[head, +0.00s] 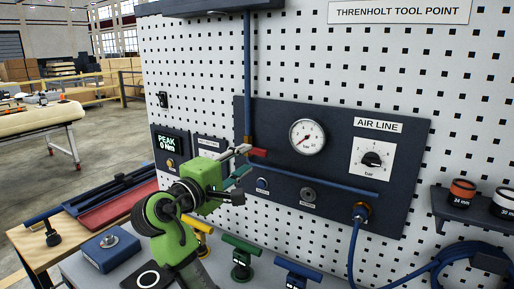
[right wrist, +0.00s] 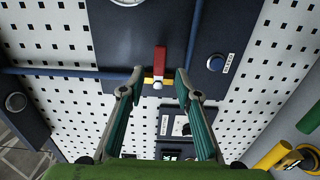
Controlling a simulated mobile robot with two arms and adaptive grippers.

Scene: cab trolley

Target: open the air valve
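The air valve's red lever (head: 258,152) sits at the left of the dark air line panel (head: 415,150), on the upright blue pipe (head: 247,80). The lever points right, crosswise to that pipe. In the right wrist view the red lever (right wrist: 160,60) stands out from a brass body with a pale round knob at its near end. My right gripper (head: 245,163) is at the valve. In its wrist view the open fingers (right wrist: 160,75) are on either side of the valve's brass part, with gaps visible. My left gripper is not in view.
A round gauge (head: 307,136) and a bar regulator knob (head: 371,159) are on the panel. A blue pipe (head: 320,182) runs right to a hose fitting (head: 361,211). Below are a red tray (head: 115,205) and several coloured-handled tools, including a green one (head: 242,247).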

